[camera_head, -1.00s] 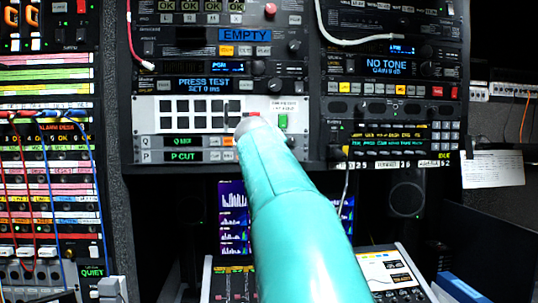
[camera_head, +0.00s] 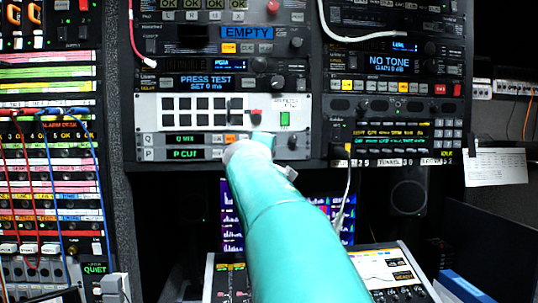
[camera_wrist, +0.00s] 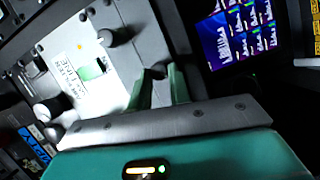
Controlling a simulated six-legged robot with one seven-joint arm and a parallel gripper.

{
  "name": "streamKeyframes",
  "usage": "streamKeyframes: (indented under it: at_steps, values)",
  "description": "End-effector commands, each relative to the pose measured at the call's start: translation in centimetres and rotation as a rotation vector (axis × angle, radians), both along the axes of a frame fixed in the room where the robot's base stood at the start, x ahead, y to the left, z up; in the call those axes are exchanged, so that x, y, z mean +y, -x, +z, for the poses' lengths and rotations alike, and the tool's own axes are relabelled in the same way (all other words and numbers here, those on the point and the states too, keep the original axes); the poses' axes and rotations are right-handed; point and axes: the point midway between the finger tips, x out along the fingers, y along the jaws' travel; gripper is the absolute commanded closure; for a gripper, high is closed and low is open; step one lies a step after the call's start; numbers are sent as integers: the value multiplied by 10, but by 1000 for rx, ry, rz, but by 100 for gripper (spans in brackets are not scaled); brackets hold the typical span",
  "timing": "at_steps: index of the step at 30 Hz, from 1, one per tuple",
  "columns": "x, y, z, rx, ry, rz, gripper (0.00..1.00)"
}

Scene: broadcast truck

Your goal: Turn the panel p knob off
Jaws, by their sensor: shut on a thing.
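The panel P row (camera_head: 187,153), with its "P CUT" display, is the lower of two thin rows under the white button plate. My gripper (camera_wrist: 158,82) has its two teal fingers on either side of a dark knob (camera_wrist: 157,70) in the wrist view, shut on it. By its place below the neighbouring knob, it appears to be the panel P knob. My wrist and gripper (camera_head: 264,140) cover that part of the row in the head view. The knob's pointer and setting cannot be made out.
The panel Q knob (camera_head: 292,141) is just above, close to my gripper; it also shows in the wrist view (camera_wrist: 115,37). A green switch (camera_head: 285,118) and a red knob (camera_head: 256,115) sit on the plate above. A mixing desk (camera_head: 385,268) stands below.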

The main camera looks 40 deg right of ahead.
Motion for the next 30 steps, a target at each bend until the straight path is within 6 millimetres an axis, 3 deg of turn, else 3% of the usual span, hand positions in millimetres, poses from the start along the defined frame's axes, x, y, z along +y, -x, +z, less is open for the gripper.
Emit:
streamKeyframes:
  at_steps: [14, 15, 18, 30]
  values:
    - [-2, 1, -3, 15, 12, -6, 100]
    - [-2, 1, -3, 15, 12, -6, 79]
    - [-2, 1, -3, 15, 13, -6, 59]
    - [4, 4, -1, 11, 14, -2, 59]
